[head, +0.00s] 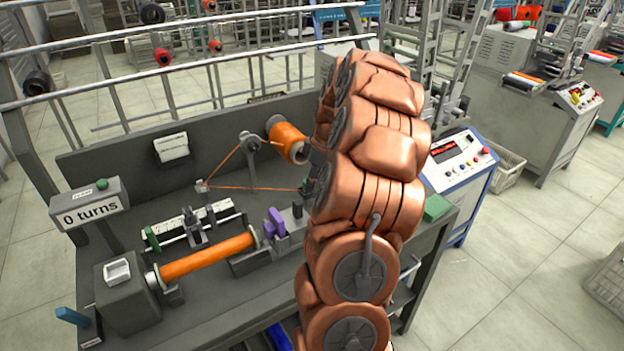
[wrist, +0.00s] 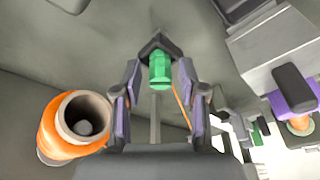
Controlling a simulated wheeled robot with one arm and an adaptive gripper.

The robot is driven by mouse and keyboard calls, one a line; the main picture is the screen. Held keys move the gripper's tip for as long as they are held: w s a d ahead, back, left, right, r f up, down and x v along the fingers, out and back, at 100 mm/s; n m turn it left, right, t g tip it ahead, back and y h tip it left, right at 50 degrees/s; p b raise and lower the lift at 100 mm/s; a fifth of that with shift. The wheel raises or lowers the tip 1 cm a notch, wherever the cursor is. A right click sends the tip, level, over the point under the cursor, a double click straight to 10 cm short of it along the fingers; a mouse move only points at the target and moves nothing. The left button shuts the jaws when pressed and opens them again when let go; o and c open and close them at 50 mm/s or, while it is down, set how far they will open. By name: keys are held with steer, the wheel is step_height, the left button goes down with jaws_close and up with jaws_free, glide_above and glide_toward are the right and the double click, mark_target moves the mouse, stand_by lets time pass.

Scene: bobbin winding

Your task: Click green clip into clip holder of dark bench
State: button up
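The green clip (wrist: 159,72) is at the upper middle of the wrist view, against a dark angular piece (wrist: 158,45) that looks like the clip holder. I cannot tell whether it is fully seated. My gripper (wrist: 159,82) is open around the clip, with a gap between each finger and the clip. In the head view a small green bit, probably the clip (head: 306,186), shows at the left edge of my arm, where the orange thread ends. My arm hides the gripper and holder there. The dark bench (head: 215,310) stands below.
An orange supply spool (head: 288,140) is close left of my arm; it also shows in the wrist view (wrist: 72,125). An orange bobbin (head: 208,257) lies in the winder, beside a purple lever (head: 277,222). The counter (head: 90,207) reads 0 turns. A green block (head: 437,207) sits at the bench's right.

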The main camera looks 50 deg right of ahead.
steer(key=shift+o, duration=0.6)
steer(key=shift+r, duration=0.1)
steer(key=v, duration=1.1)
steer(key=shift+s+r, duration=0.15)
steer(key=shift+r, duration=0.2)
steer(key=shift+d, duration=0.1)
steer(key=s+a+r+m+g+p, duration=0.1)
steer(key=a+r+p, duration=0.1)
steer(key=a, duration=1.2)
steer(key=s+a+r+g+p, duration=0.1)
steer(key=a+r+p, duration=0.1)
steer(key=a, duration=1.2)
steer(key=s+a+f+m+g+p, duration=0.1)
steer(key=s+a+f+m, duration=0.1)
steer(key=s+a, duration=0.4)
steer(key=s+a+f+m+g+h+p, duration=0.1)
steer(key=s+a, duration=0.5)
steer(key=s, duration=0.8)
steer(key=shift+f+m+p, duration=0.4)
steer(key=shift+f+m, duration=0.15)
steer(key=shift+m, duration=0.15)
